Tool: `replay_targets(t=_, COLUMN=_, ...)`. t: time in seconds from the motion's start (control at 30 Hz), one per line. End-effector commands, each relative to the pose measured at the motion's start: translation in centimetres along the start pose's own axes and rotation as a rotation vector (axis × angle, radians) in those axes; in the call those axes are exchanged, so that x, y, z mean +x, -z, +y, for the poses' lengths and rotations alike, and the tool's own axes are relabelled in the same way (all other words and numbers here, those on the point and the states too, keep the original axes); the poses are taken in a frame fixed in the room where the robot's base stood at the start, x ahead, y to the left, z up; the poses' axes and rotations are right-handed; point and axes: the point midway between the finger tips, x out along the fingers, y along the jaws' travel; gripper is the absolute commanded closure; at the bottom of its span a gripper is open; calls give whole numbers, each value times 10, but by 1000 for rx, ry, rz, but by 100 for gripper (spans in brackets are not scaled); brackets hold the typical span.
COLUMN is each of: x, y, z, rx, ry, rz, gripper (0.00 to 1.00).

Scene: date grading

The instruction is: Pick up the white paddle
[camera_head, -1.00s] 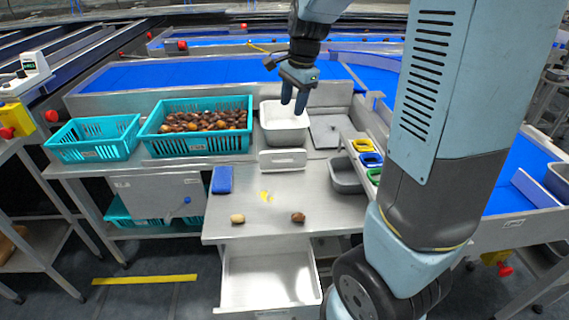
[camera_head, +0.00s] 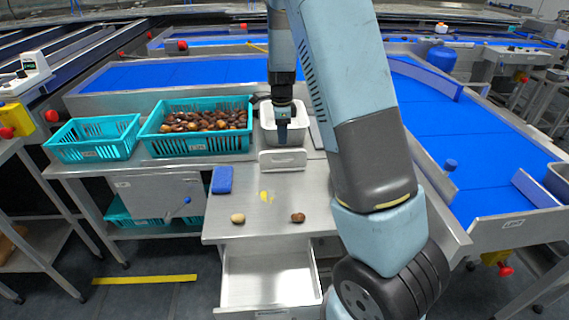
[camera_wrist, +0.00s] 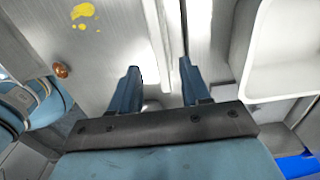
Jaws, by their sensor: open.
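A white flat panel with a slot-like mark (camera_head: 283,161) stands on the steel bench just in front of the white tub (camera_head: 268,118). It looks like the white paddle, but I cannot make out a separate handle. My gripper (camera_head: 282,141) points down over it, in front of the tub. In the wrist view my gripper (camera_wrist: 161,84) has its two blue fingers apart. A pale strip (camera_wrist: 156,28), probably the same panel seen from above, runs between and beyond the fingers. I cannot tell whether they touch it. The tub lies to the right there (camera_wrist: 284,84).
A teal crate of dates (camera_head: 200,143) and an empty teal crate (camera_head: 90,150) stand left. A blue block (camera_head: 222,180), yellow mark (camera_head: 266,196), pale date (camera_head: 238,218) and brown date (camera_head: 298,217) lie on the bench (camera_head: 250,235). An open drawer (camera_head: 270,282) sits below.

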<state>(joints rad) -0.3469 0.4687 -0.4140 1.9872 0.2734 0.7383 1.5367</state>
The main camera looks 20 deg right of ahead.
Motion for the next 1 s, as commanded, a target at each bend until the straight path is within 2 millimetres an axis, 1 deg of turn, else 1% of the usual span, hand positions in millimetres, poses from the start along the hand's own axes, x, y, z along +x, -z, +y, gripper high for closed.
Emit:
replay_targets(t=0.03, x=11, y=1, z=1, rx=0, ry=-5, rz=2, gripper=53)
replay_targets(t=0.1, x=23, y=1, z=1, rx=1, ry=-5, rz=2, gripper=53)
replay_targets(t=0.2, x=38, y=1, z=1, rx=0, ry=-4, rz=1, gripper=53)
replay_targets(t=0.3, x=50, y=1, z=0, rx=-1, ry=-2, rz=1, gripper=53)
replay_targets(t=0.57, x=61, y=1, z=1, rx=0, ry=-1, rz=0, gripper=53)
replay_targets(t=0.67, x=70, y=2, z=2, rx=0, ry=-3, rz=0, gripper=53)
replay_targets(t=0.9, x=102, y=4, z=3, rx=-1, ry=-3, rz=1, gripper=53)
replay_targets(t=1.0, x=109, y=4, z=2, rx=0, ry=-2, rz=1, gripper=53)
